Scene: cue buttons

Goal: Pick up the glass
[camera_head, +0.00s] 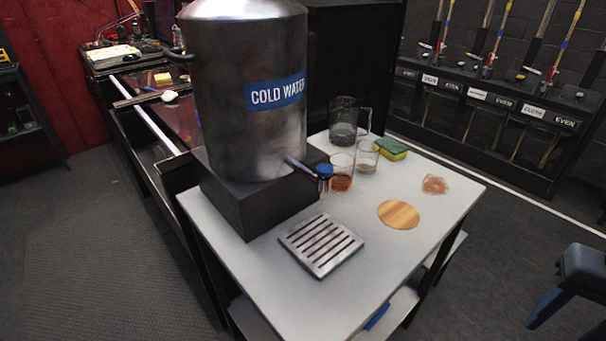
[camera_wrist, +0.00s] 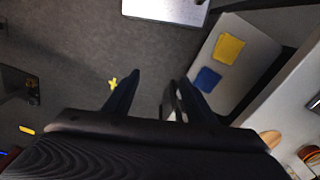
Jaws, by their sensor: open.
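Two clear glasses stand upright side by side on the white table (camera_head: 258,283) in the head view. The nearer glass (camera_head: 341,181) looks reddish-brown inside and is close to the blue-handled tap (camera_head: 324,172). The other glass (camera_head: 366,160) is just behind it to the right. My gripper (camera_wrist: 160,77) is open, with nothing between its dark fingers in the wrist view. It hangs over the grey floor beside the table, away from the glasses. A dark blue-grey part at the right edge of the head view looks like my gripper.
A steel COLD WATER urn (camera_head: 245,95) stands on a dark block. A glass jug (camera_head: 343,130), sponge (camera_head: 391,148), wooden disc (camera_head: 398,214), reddish patch (camera_head: 434,184) and slatted tray (camera_head: 320,244) are on the table. Yellow (camera_wrist: 229,48) and blue (camera_wrist: 207,80) cloths lie on a lower shelf.

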